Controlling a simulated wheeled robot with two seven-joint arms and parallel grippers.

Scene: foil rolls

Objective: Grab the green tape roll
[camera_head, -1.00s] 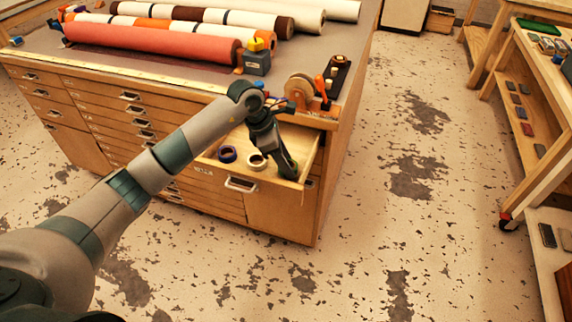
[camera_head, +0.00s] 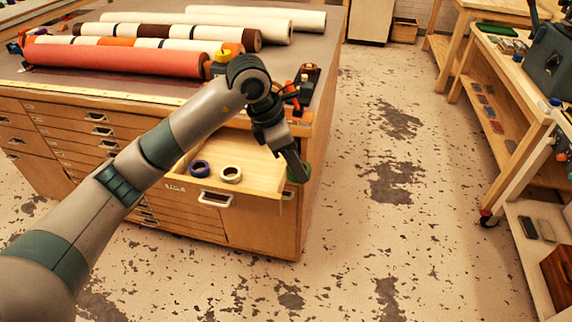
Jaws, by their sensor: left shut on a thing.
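The green tape roll (camera_head: 304,172) is at my left gripper (camera_head: 297,172), at the right front corner of an open drawer (camera_head: 254,184). My left gripper is shut on the roll and points down; the fingers cover part of it. The roll appears at or above the drawer's right wall; I cannot tell its exact height. A blue tape roll (camera_head: 200,168) and a cream tape roll (camera_head: 231,174) lie in the drawer to the left, apart from the gripper. My right gripper is not in view.
The wooden drawer cabinet (camera_head: 232,225) carries fabric or foil rolls, among them a red roll (camera_head: 115,58), on its top. Small tools stand at its right end. A wooden bench (camera_head: 500,75) stands at the right. The floor between is clear.

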